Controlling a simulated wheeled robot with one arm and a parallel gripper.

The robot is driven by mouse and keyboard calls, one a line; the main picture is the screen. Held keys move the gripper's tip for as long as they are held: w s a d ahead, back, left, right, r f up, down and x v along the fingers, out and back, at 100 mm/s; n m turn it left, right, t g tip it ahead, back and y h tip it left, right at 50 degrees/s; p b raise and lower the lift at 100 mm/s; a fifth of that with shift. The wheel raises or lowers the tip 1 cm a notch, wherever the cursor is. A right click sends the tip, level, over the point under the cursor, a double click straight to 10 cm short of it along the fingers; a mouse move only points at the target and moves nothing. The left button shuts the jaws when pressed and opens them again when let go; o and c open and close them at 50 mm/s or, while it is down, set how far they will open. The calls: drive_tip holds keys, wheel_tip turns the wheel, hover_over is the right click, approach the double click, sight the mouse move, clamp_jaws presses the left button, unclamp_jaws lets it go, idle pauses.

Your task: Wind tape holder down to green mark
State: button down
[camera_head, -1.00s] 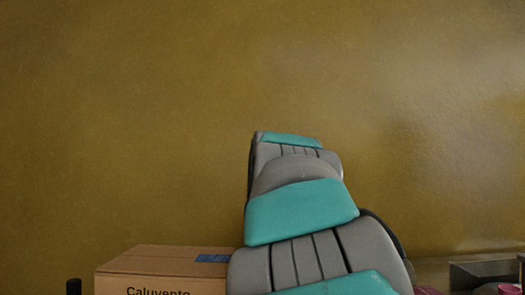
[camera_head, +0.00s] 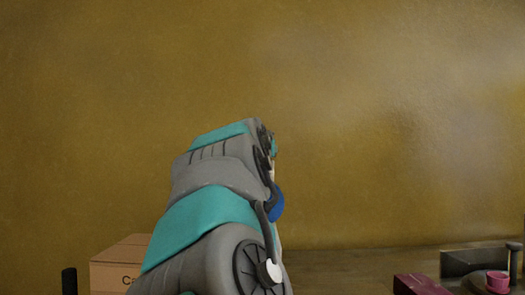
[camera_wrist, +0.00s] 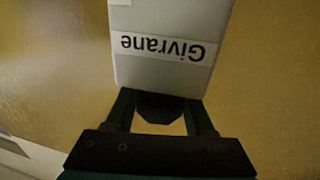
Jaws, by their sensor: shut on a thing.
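In the wrist view, my gripper (camera_wrist: 160,112) has its two fingers on either side of a dark, faceted knob (camera_wrist: 160,106). The knob sits at the lower edge of a pale grey body (camera_wrist: 165,75) with a white label reading "Givrane", which appears upside down. The fingertips end at or behind that edge, so their exact contact is hard to see. I cannot make out a tape holder for certain, and no green mark shows. In the head view my arm hides whatever is behind it, and the gripper is not visible there.
A cardboard box (camera_head: 112,274) stands at the lower left, partly behind my arm. At the lower right are a pink cup (camera_head: 497,281), a dark red block (camera_head: 418,284) and a grey metal tray-like piece (camera_head: 470,262) on a brown surface (camera_head: 340,268). A mottled yellow-brown wall fills the background.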

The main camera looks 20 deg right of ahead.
drive_tip(key=shift+c, duration=1.3)
unclamp_jaws()
drive_tip(key=shift+y, duration=0.3)
drive_tip(key=n+t+y+b, duration=0.1)
drive_tip(key=n+y+b, duration=0.1)
drive_tip(key=y, duration=0.1)
drive_tip(key=a+n+t+y+b, duration=0.1)
drive_tip(key=n+y+b, duration=0.1)
drive_tip(key=n+y, duration=0.1)
drive_tip(key=n+t+y+b, duration=0.1)
drive_tip(key=n+y+b, duration=0.1)
drive_tip(key=y, duration=0.2)
drive_tip(key=shift+w+a+f, duration=0.1)
drive_tip(key=shift+w+a, duration=0.15)
drive_tip(key=shift+a, duration=0.15)
drive_tip(key=shift+n+y, duration=0.4)
drive_tip(key=shift+y, duration=0.1)
